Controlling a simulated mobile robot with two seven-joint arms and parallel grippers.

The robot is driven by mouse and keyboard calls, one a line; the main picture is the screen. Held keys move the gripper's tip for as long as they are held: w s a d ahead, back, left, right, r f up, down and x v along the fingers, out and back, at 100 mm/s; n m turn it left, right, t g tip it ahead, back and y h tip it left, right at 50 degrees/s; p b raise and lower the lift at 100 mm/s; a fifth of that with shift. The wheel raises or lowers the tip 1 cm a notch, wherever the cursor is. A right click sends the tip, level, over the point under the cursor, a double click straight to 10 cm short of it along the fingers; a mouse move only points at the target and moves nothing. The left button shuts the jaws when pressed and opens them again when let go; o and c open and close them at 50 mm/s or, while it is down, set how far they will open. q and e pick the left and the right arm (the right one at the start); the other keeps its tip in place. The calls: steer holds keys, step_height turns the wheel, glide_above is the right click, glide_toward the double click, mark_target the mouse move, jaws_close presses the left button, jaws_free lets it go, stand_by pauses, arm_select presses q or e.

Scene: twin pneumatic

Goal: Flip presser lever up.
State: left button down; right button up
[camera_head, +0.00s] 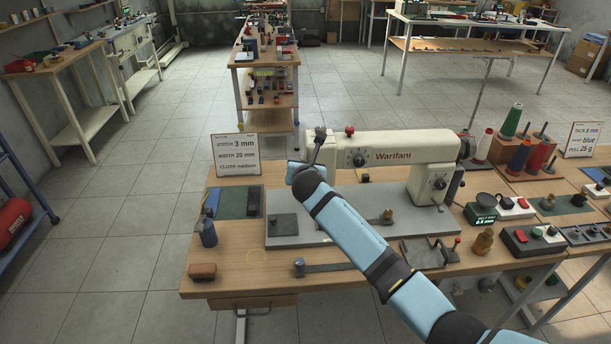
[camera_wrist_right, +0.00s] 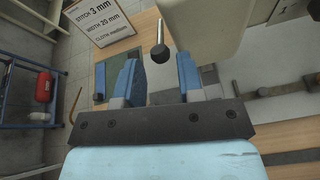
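The cream sewing machine marked Warifani (camera_head: 392,148) stands on a wooden bench. The presser lever (camera_wrist_right: 160,50), a thin rod with a dark ball end, hangs beside the machine head in the right wrist view. My right gripper (camera_wrist_right: 158,75) is open, with its two blue fingers on either side of and just below the ball in that view. No contact with the ball is visible. In the head view my right gripper (camera_head: 302,166) is at the left end of the machine, and my arm hides the needle area. My left gripper is not in view.
A sign reading stitch 3 mm (camera_head: 236,154) stands at the bench's back left. A blue bottle (camera_head: 208,234) and a brown block (camera_head: 202,271) are near the left edge. Thread spools (camera_head: 511,120) and switch boxes (camera_head: 533,237) crowd the right. The bench's front left is mostly clear.

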steer(key=v, duration=1.1)
steer(key=shift+s, duration=0.25)
steer(key=shift+r, duration=0.1)
